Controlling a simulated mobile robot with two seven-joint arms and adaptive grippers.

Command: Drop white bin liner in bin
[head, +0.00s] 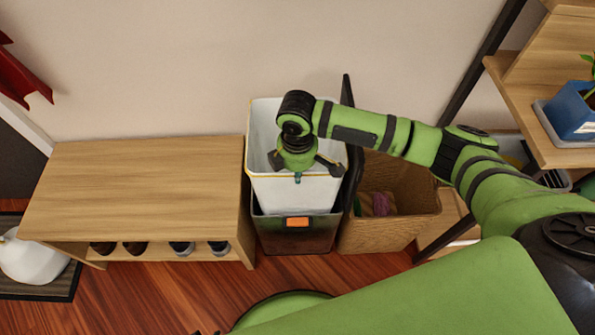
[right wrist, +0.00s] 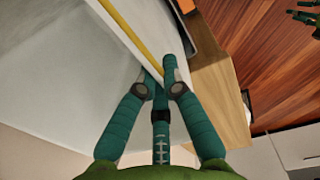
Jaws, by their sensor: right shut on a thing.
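The white bin liner (head: 310,190) is a tall, open box with a yellow rim. It stands upright at the dark bin (head: 277,236), with its lower end in or just over the bin's mouth and most of its height above. The bin has an orange label on its front. My right gripper (head: 298,178) is shut on the liner's front rim. In the right wrist view, the fingers of my right gripper (right wrist: 160,75) pinch the liner's white wall (right wrist: 125,45) beside the yellow edge. Green finger-like parts at that view's top right corner look like my left gripper (right wrist: 305,18).
A black raised lid (head: 347,115) stands right of the liner. A wicker basket (head: 375,235) is close to the bin's right. A wooden shoe bench (head: 140,190) is close on the left. The wall is behind. Wooden floor lies open in front.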

